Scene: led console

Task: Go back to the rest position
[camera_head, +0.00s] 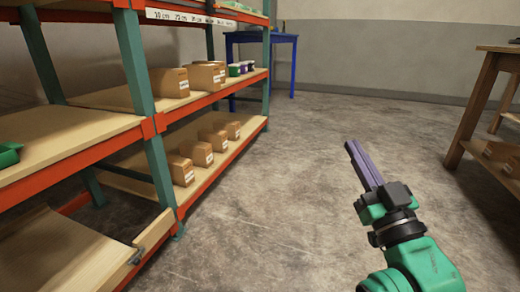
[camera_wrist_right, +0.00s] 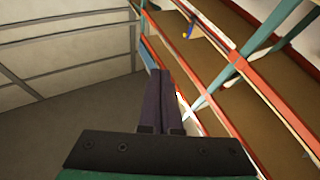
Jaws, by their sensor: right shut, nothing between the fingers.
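My right gripper (camera_head: 352,146) is in the lower right of the head view, on a green and black wrist. Its long dark purple fingers are together with nothing between them. They point up and to the left over bare floor, apart from the shelf and the tables. In the right wrist view the same shut fingers (camera_wrist_right: 160,75) stand in the middle, with shelf beams beyond them to the right. My left gripper is in neither view.
A shelf rack (camera_head: 140,60) with orange beams and green posts fills the left, holding cardboard boxes (camera_head: 170,82). A blue table (camera_head: 262,38) stands at the back. A wooden table (camera_head: 480,100) is at the right. The grey floor (camera_head: 290,180) between them is clear.

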